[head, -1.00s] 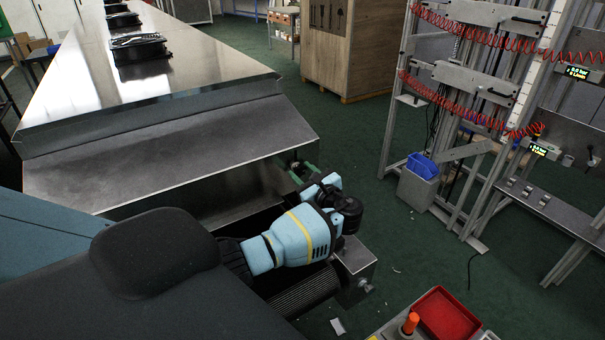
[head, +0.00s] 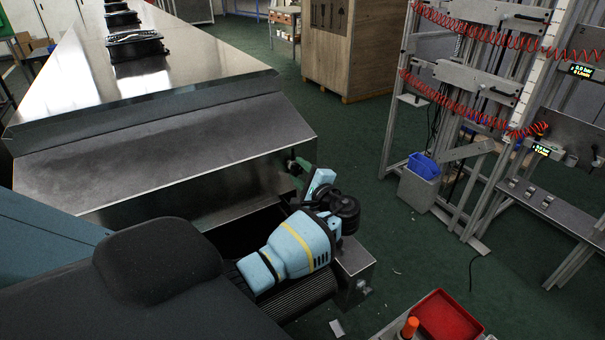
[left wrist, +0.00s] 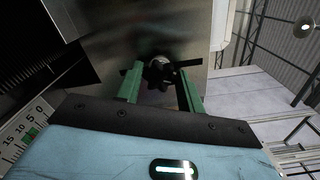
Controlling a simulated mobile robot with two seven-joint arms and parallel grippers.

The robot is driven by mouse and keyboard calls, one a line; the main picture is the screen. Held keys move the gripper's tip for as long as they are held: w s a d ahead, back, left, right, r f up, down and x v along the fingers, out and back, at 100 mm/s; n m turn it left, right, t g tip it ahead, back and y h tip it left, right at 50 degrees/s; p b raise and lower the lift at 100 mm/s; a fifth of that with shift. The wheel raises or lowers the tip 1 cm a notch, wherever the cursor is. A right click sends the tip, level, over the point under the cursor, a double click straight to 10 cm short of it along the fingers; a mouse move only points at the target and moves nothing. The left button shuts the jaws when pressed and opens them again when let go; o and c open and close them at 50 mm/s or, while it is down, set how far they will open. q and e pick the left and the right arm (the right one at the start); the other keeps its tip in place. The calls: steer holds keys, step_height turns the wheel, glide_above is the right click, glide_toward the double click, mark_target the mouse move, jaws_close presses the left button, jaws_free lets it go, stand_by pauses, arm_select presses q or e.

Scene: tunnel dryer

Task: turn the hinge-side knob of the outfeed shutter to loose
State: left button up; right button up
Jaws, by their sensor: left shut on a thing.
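The knob (left wrist: 160,72) is dark with several lobes and sits on a metal panel (left wrist: 193,22) in the left wrist view. My left gripper (left wrist: 160,78) has its green fingers on either side of the knob and is shut on it. In the head view the left gripper (head: 300,165) is at the right end corner of the dryer (head: 170,155), and the knob is mostly hidden there by the fingers. I cannot tell from the frames how far the knob is turned. My right gripper is not in view.
Black trays (head: 135,45) stand on the long metal top. A metal block (head: 352,258) is close below my left wrist. A red bin (head: 447,315) is at the lower right. A frame with red coiled hoses (head: 470,125) stands at the right.

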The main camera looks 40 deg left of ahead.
arm_select(q)
steer(key=n+b, duration=0.1)
steer(key=n, duration=0.2)
steer(key=n+b, duration=0.1)
steer(key=n, duration=0.1)
steer(key=shift+f+n+b, duration=0.3)
steer(key=shift+f, duration=0.05)
steer(key=n+b, duration=0.2)
steer(key=n, duration=0.1)
steer(key=shift+r+n, duration=0.1)
steer(key=shift+n, duration=0.2)
steer(key=shift+r+n+b, duration=0.15)
steer(key=shift+n+b, duration=0.45)
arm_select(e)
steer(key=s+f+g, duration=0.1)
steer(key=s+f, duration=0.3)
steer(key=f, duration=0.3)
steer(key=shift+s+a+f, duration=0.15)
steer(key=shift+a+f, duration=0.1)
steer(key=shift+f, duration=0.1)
arm_select(q)
steer(key=shift+r, duration=0.1)
steer(key=o, duration=1)
steer(key=shift+d, duration=0.1)
